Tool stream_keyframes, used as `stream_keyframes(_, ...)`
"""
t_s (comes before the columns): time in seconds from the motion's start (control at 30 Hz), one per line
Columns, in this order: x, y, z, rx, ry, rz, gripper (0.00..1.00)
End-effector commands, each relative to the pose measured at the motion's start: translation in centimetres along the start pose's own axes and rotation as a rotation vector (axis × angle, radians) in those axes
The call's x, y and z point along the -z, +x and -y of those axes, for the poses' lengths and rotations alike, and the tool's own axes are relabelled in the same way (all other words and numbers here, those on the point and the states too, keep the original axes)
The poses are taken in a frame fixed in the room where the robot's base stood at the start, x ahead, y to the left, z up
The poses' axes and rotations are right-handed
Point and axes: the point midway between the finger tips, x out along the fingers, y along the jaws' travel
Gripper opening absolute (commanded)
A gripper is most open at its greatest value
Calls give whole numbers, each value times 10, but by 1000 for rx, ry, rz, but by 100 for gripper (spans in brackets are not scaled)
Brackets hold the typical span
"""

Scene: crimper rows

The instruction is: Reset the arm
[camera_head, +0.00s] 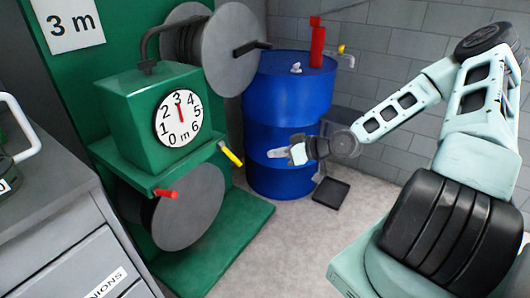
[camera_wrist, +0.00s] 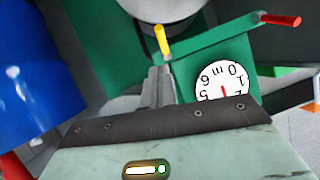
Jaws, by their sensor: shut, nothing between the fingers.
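My arm reaches in from the right in the head view. My gripper (camera_head: 280,153) is shut and empty, held in the air in front of the blue barrel (camera_head: 291,105). In the wrist view my gripper (camera_wrist: 160,72) points toward the green machine, with its narrow fingers together near the yellow handle (camera_wrist: 162,41); whether they touch cannot be told from that view. In the head view the yellow handle (camera_head: 231,153) is clearly apart, to the left of my gripper. The green machine (camera_head: 134,117) has a round dial (camera_head: 179,118) with its red needle near 3.
Grey reels (camera_head: 230,50) stand above and below the dial box. A red-handled lever (camera_head: 165,193) sticks out low on the machine. A red upright piece (camera_head: 317,42) stands on the barrel. A grey cabinet (camera_head: 75,262) is at left. The floor (camera_head: 285,245) in front is clear.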

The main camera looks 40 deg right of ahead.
Motion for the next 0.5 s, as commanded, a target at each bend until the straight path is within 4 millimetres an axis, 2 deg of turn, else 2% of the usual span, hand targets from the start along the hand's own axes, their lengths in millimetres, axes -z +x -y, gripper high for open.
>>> stream_keyframes(0.17,-2,-11,0,-1,0,0,0)
stream_keyframes(0.5,-2,-12,0,1,-1,0,0)
